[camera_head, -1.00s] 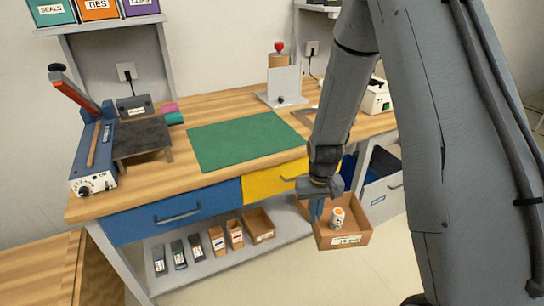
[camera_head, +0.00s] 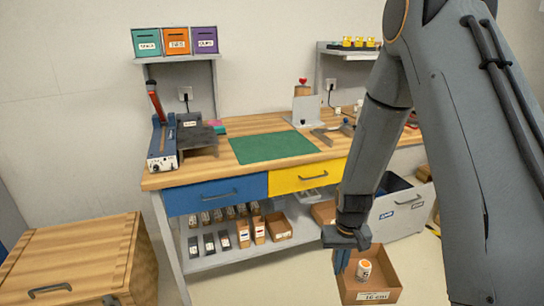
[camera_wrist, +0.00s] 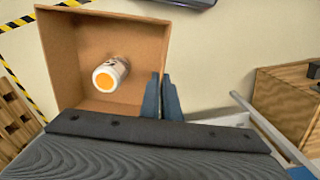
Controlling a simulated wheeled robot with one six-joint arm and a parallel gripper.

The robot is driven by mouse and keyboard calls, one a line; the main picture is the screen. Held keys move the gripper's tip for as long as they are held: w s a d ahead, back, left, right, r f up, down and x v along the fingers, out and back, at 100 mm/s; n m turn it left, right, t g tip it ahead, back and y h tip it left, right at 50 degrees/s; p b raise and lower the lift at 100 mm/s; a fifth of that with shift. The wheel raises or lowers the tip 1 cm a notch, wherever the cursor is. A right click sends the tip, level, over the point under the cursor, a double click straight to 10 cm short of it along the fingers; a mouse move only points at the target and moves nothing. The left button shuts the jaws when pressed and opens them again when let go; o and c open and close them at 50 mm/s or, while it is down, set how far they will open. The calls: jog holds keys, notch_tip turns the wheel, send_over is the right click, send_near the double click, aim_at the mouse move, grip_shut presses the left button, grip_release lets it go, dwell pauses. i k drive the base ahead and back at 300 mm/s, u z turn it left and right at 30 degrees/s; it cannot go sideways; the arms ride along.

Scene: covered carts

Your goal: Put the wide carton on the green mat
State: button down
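An open brown carton (camera_head: 391,274) hangs from my gripper (camera_head: 345,262) at the lower right of the head view, in front of the workbench and below its top. A white can with an orange top (camera_head: 364,270) is inside it. In the wrist view my gripper's two blue-grey fingers (camera_wrist: 161,97) are shut on the right wall of the carton (camera_wrist: 65,60), and the can (camera_wrist: 109,75) lies within. The green mat (camera_head: 272,147) lies flat and empty on the bench top, behind and left of the carton.
A blue-based lever tool (camera_head: 163,143) stands left of the mat; a grey stand (camera_head: 306,110) is behind its right end. A wooden cabinet (camera_head: 80,255) stands at the front left, a grey bin (camera_head: 400,212) at right.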

aim_at(272, 144)
jog(key=u, duration=0.85)
jog(key=i, duration=1.3)
jog(key=z, duration=0.65)
